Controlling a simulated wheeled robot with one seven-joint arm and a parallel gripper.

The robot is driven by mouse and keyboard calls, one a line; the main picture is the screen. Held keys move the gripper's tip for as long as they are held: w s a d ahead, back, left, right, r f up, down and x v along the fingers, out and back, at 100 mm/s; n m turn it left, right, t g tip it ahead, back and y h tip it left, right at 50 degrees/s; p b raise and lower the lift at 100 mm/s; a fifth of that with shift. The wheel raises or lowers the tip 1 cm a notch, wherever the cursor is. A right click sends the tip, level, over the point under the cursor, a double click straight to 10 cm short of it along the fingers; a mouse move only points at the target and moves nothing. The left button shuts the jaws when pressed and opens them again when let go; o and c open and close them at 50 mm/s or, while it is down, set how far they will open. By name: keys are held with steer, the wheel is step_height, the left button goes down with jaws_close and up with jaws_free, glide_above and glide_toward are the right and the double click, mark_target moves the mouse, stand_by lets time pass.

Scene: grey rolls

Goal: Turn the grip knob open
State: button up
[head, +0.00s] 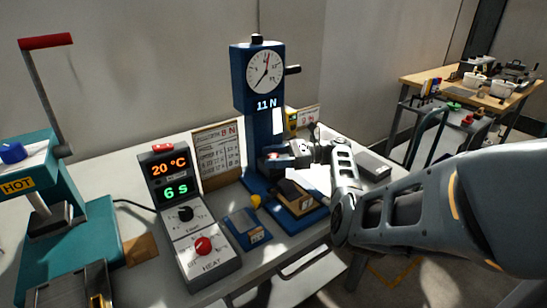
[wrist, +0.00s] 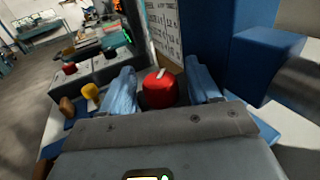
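The blue test stand (head: 258,120) has a round dial on top and a lit "11 N" readout. A red knob with a white pointer mark (wrist: 158,90), which I take as the grip knob, shows in the wrist view between my fingers. My gripper (wrist: 162,92) has one finger on each side of it. The right finger looks slightly apart from the knob; whether the left one touches is unclear. In the head view my gripper (head: 287,155) is at the stand's column, and I cannot make out the knob there.
Left of the stand is a control box (head: 172,185) reading "20 °C" and "6 s", with a red HEAT knob (head: 203,246). A teal HOT press (head: 60,215) stands further left. A paper chart (head: 217,150) stands behind. A small blue box (head: 247,229) lies in front.

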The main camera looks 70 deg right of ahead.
steer(key=shift+b+v, duration=0.7)
steer(key=shift+v, duration=3.2)
